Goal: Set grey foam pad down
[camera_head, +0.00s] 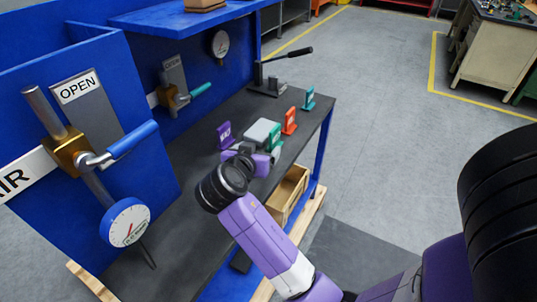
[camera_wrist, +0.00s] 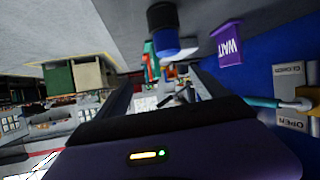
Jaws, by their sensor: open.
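A light grey pad (camera_head: 262,132) lies on the dark bench top, among small upright signs. My gripper (camera_head: 258,158) is low over the bench, just in front of the pad in the head view. Its fingertips are small and partly hidden by my wrist there. In the wrist view my gripper (camera_wrist: 163,88) shows two fingers spread apart, with nothing clearly held between them. A pale patch (camera_wrist: 183,55) beyond the fingers may be the pad; a dark blue cylinder partly covers it.
A purple WAIT sign (camera_wrist: 229,45) stands close by, also seen in the head view (camera_head: 224,135). Orange (camera_head: 290,121) and teal (camera_head: 308,98) signs stand farther along. A blue panel with valve handles (camera_head: 130,140) and a gauge (camera_head: 125,222) borders the bench's left side.

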